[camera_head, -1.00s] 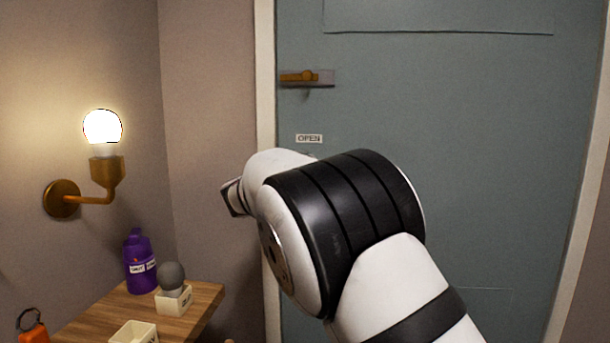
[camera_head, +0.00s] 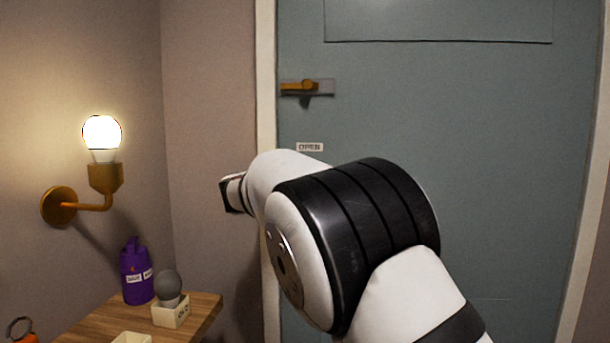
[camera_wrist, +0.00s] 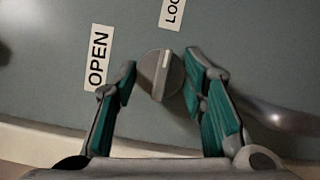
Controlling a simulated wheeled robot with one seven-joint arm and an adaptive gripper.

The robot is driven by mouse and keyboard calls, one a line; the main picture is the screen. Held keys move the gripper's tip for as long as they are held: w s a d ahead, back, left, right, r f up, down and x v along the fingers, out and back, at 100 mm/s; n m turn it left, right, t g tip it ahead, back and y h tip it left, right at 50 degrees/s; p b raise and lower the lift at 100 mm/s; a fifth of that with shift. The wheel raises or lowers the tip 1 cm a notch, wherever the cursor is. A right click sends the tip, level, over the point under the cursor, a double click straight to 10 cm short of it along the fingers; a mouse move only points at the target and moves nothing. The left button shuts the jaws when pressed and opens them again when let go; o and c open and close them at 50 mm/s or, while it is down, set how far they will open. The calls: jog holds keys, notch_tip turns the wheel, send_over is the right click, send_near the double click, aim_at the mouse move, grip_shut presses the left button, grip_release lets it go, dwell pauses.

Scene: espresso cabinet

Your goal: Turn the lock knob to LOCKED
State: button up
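The round grey lock knob (camera_wrist: 158,77) shows in the wrist view on the blue-grey door. Its ridge runs nearly upright in the picture, with a pale mark at the upper end, toward a label reading "LOC" (camera_wrist: 173,12) that is cut off by the frame. The OPEN label (camera_wrist: 97,57) is left of the knob. My gripper (camera_wrist: 161,70) has its fingers apart, one on each side of the knob. I cannot tell whether they touch it. In the head view my arm hides the knob, and the OPEN label (camera_head: 310,147) shows above the arm.
A brass handle (camera_head: 306,86) sits higher on the door. A lit wall lamp (camera_head: 102,133) is at left. A wooden table (camera_head: 203,311) below holds a purple bottle (camera_head: 137,272) and a grey bulb (camera_head: 168,287) in a white holder. A door frame edge (camera_head: 266,100) stands beside my arm.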

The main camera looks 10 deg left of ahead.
jog(key=o, duration=0.3)
jog(key=shift+d, duration=0.1)
jog(key=shift+s+a, duration=0.35)
jog(key=shift+s, duration=0.05)
jog(key=v, duration=1.1)
jog(key=shift+d, duration=0.15)
jog(key=shift+d, duration=0.1)
